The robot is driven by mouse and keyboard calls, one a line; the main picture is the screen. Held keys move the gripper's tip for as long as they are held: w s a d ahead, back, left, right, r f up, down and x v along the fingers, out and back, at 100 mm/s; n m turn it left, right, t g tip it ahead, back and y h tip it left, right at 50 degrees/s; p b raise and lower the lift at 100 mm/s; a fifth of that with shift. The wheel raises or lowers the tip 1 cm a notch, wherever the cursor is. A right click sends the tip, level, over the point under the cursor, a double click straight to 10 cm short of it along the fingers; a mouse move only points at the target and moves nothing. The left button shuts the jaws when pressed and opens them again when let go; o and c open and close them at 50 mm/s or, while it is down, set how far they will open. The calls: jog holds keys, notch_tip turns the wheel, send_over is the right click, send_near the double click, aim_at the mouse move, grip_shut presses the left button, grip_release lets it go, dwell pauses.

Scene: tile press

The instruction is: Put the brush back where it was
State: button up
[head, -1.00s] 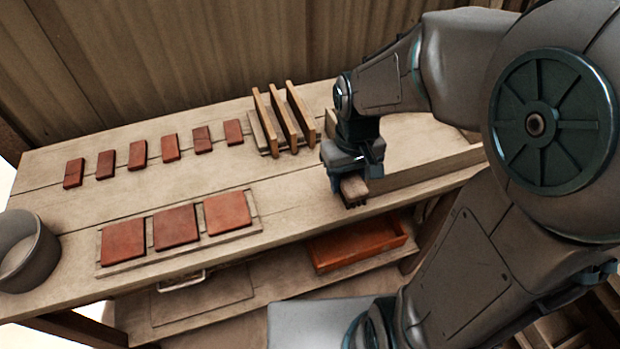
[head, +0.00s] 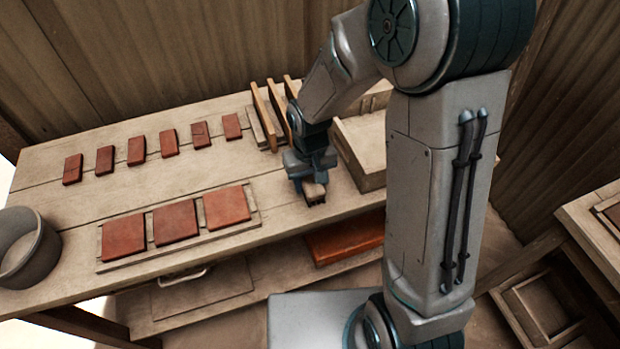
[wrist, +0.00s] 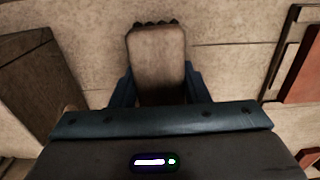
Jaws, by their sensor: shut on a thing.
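My gripper (head: 308,176) is over the right part of the workbench (head: 170,192), between the board with the red tiles and a wooden box. It is shut on the brush (head: 315,192), a wooden block with dark bristles at its end. The brush also shows in the wrist view (wrist: 157,62), between the two fingers (wrist: 157,88), its bristle tips at the far end. I cannot tell whether the bristles touch the bench.
A wooden box (head: 362,150) stands just right of my gripper. Upright wooden slats (head: 262,115) stand behind it. Three large red tiles lie on a board (head: 187,242) to the left, several small tiles (head: 169,143) behind. A grey bucket (head: 40,255) is at far left. A red tray (head: 345,243) sits below.

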aim_at(310, 177)
jog(key=shift+f, duration=0.2)
jog(key=o, duration=1.1)
notch_tip(310, 177, up, 12)
jog(key=s+d+r+m+t, duration=0.3)
jog(key=s+d+r, duration=0.3)
jog(key=s+d, duration=0.6)
jog(key=shift+s, duration=0.15)
